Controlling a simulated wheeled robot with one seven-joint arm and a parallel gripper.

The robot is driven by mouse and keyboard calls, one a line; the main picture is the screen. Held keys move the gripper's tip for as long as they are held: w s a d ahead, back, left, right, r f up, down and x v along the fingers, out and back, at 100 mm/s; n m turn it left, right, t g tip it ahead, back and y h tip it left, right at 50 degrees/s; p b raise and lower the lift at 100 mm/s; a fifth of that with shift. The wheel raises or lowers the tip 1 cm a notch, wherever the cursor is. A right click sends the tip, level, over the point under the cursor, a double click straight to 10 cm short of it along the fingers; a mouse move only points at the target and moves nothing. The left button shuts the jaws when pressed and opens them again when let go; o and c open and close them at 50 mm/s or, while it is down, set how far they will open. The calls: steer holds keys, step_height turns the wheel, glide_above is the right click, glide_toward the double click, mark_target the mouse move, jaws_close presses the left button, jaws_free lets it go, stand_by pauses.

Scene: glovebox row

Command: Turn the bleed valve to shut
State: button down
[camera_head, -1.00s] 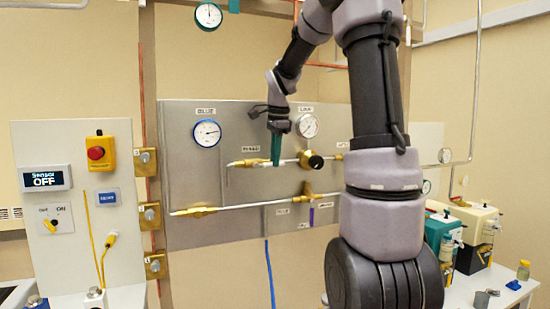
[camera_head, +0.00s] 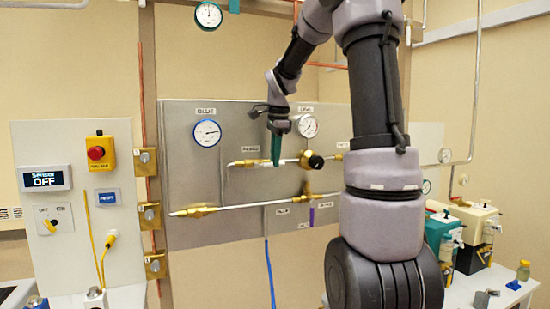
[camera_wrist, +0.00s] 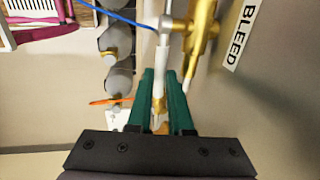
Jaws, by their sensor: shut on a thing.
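In the wrist view the bleed valve (camera_wrist: 201,28) is a brass body on the grey panel, beside a BLEED label (camera_wrist: 240,32). A pale lever (camera_wrist: 162,62) runs from a silver hub by the brass body down between my green fingers. My gripper (camera_wrist: 160,78) is shut on this lever, with a finger on each side. In the head view my gripper (camera_head: 276,162) points down in front of the upper pipe on the panel. My fingers and wrist hide the valve there, so its exact angle cannot be told from that view.
The grey panel (camera_head: 195,222) carries a blue-rimmed gauge (camera_head: 206,133), a second gauge (camera_head: 304,126) and a dark round knob (camera_head: 311,160) close right of my gripper. A lower pipe with brass fittings (camera_head: 197,210) runs below. A control board (camera_head: 72,255) stands left; bench equipment (camera_head: 473,230) stands right.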

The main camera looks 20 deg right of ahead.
stand_by(0.8)
steer(key=shift+d+f+y, duration=0.25)
steer(key=shift+f+y, duration=0.25)
steer(key=shift+y, duration=0.5)
steer(key=shift+d+f+m+y, duration=0.1)
steer(key=shift+f+m+y, duration=0.2)
steer(key=shift+f+y, duration=0.65)
steer(key=shift+a+f+y, duration=0.15)
steer(key=shift+f+y, duration=0.35)
steer(key=shift+y, duration=0.75)
steer(key=shift+a+f+y, duration=0.1)
steer(key=shift+f+y, duration=0.35)
steer(key=shift+y, duration=0.75)
steer(key=c, duration=1.1)
jaws_free()
